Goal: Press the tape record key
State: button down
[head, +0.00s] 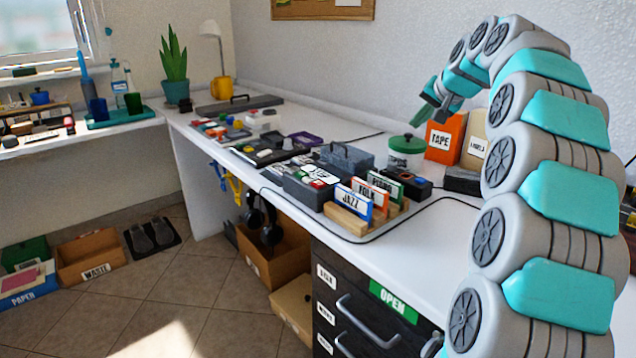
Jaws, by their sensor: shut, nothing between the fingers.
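A dark grey device (303,192) sits on the white desk, left of the record dividers. It has a white label on top and small coloured keys, one of them red (318,184). It looks like the tape machine, but the key markings are too small to read. My gripper (416,119) is shut and empty. In the picture it is up and to the right of the device, above the green-lidded tin and clear of the desk. The fingertips point down and left.
Dividers marked JAZZ (352,203), FOLK and another stand in a wooden rack beside the device. A green-lidded tin (406,150) and an orange TAPE box (445,137) stand behind. A grey case (345,157) and several small gadgets crowd the desk. The desk's front right (440,235) is clear.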

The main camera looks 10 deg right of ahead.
aim_at(319, 184)
jog(key=k+j+u, duration=0.15)
jog(key=j+u, duration=0.15)
jog(key=u, duration=0.15)
jog(key=k+j+u, duration=0.1)
jog(key=j+u, duration=0.2)
jog(key=u, duration=0.15)
